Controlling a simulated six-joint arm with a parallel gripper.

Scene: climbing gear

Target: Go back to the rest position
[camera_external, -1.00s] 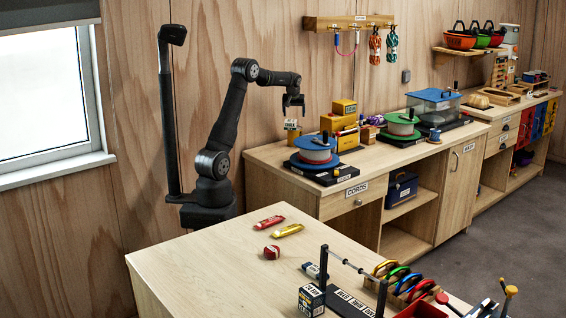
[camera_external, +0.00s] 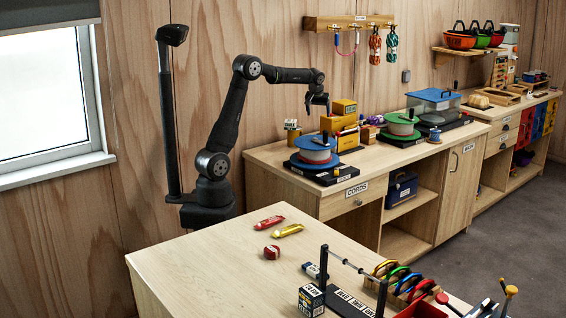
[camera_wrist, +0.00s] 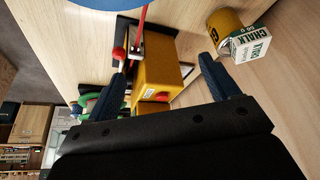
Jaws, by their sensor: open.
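My gripper (camera_external: 318,106) is open and empty. It hangs in the air above the back counter, over the blue-topped cord spool (camera_external: 314,150). In the wrist view its two dark fingers (camera_wrist: 165,68) stand apart, and a yellow box (camera_wrist: 158,78) shows between and beyond them with nothing gripped. The fingertips do not appear to touch anything.
A yellow can (camera_wrist: 224,24) and a chalk box (camera_wrist: 250,42) stand at the counter's back left. A green spool (camera_external: 400,126) and a blue-lidded bin (camera_external: 433,100) stand farther right. The front table (camera_external: 200,255) holds tubes, a ball and a rack.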

